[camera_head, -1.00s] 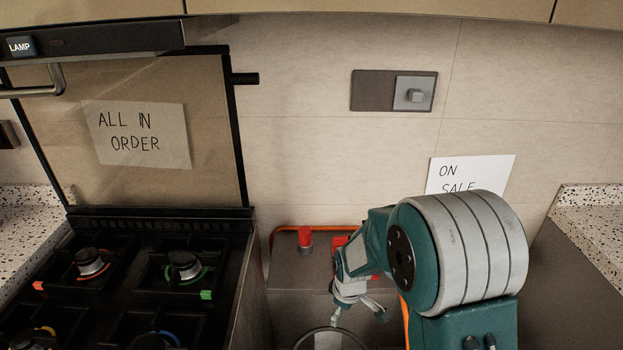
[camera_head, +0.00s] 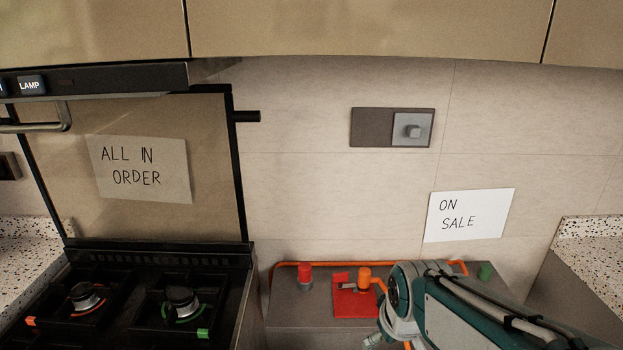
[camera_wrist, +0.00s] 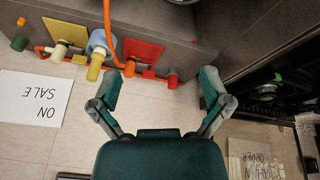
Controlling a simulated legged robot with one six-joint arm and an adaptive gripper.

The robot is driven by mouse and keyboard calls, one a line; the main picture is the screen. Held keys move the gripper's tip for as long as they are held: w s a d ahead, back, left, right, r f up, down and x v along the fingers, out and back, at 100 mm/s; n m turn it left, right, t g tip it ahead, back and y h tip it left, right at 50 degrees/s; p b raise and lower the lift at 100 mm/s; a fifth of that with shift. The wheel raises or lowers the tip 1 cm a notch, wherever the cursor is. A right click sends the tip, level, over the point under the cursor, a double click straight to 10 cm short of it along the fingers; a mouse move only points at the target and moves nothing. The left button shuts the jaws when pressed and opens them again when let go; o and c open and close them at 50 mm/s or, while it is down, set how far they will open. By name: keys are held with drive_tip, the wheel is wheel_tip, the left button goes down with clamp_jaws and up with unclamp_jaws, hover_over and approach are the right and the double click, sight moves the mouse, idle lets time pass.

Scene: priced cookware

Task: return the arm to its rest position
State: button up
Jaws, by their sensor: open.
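My gripper (camera_wrist: 159,92) shows in the wrist view with its two fingers spread wide and nothing between them. In the head view my arm reaches in from the lower right, in front of the grey counter (camera_head: 300,320); the fingers are not clearly seen there. The wrist view is upside down and has the counter's items at its top, beyond the left finger.
A red cylinder (camera_head: 305,274), a red square (camera_head: 352,303) with an orange item (camera_head: 364,277), and a green item (camera_head: 486,271) are on the counter. The stove (camera_head: 150,290) is at left. An "ON SALE" sign (camera_head: 470,215) is on the wall.

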drive_tip(key=s+d+r+m+t, duration=0.1)
drive_tip(key=s+r+m, duration=0.3)
drive_tip(key=s, duration=0.7)
drive_tip(key=shift+s+d+r+t, duration=0.2)
drive_tip(key=shift+d+r+t, duration=0.1)
drive_tip(key=shift+d+r, duration=0.4)
drive_tip(key=shift+o, duration=0.2)
idle(0.9)
